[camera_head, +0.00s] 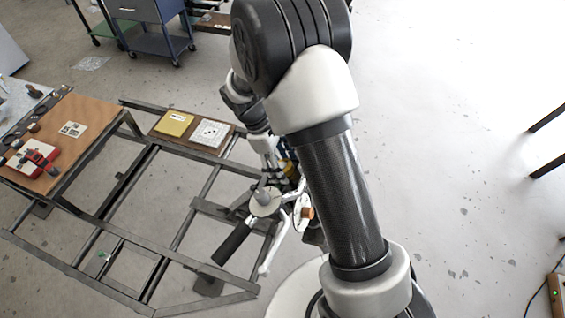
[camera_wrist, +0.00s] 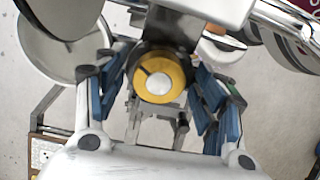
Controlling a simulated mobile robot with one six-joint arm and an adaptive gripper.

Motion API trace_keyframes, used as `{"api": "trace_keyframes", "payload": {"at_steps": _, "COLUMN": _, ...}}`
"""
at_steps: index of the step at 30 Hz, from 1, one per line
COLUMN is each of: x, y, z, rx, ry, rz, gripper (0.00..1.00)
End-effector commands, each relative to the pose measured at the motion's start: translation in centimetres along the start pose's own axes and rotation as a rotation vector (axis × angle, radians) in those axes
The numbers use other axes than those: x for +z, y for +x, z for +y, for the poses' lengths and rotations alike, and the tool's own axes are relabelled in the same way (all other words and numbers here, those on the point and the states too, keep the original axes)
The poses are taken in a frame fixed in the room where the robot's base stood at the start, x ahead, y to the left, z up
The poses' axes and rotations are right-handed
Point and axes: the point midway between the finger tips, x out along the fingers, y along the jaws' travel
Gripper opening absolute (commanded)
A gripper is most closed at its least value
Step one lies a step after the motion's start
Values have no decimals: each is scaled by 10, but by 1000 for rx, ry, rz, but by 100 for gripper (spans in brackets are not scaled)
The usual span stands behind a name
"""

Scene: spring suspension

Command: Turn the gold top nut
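The gold top nut (camera_wrist: 172,68) is in the middle of the wrist view, a round gold piece with a silver centre. A dark and grey metal part adjoins it above. My gripper (camera_wrist: 160,90) is open, its blue-padded fingers left and right of the nut with visible gaps. I cannot tell how deep the nut sits between them. In the head view, my gripper (camera_head: 272,158) is at the suspension assembly, partly hidden by my arm. A small patch of gold (camera_head: 291,169) shows beside it.
A metal frame (camera_head: 150,140) stands on the floor around the assembly, with a black grip (camera_head: 232,243) and silver bars close by. A workbench (camera_head: 85,135) is at left, a blue cart (camera_head: 150,32) behind. Floor at right is mostly clear.

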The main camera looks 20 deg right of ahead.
Motion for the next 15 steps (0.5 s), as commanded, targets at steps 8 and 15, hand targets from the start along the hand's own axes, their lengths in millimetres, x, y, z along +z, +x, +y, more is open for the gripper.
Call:
{"api": "trace_keyframes", "payload": {"at_steps": 8, "x": 0, "y": 0, "z": 0, "rx": 0, "ry": 0, "rz": 0, "gripper": 42}}
{"api": "trace_keyframes", "payload": {"at_steps": 15, "x": 0, "y": 0, "z": 0, "rx": 0, "ry": 0, "rz": 0, "gripper": 26}}
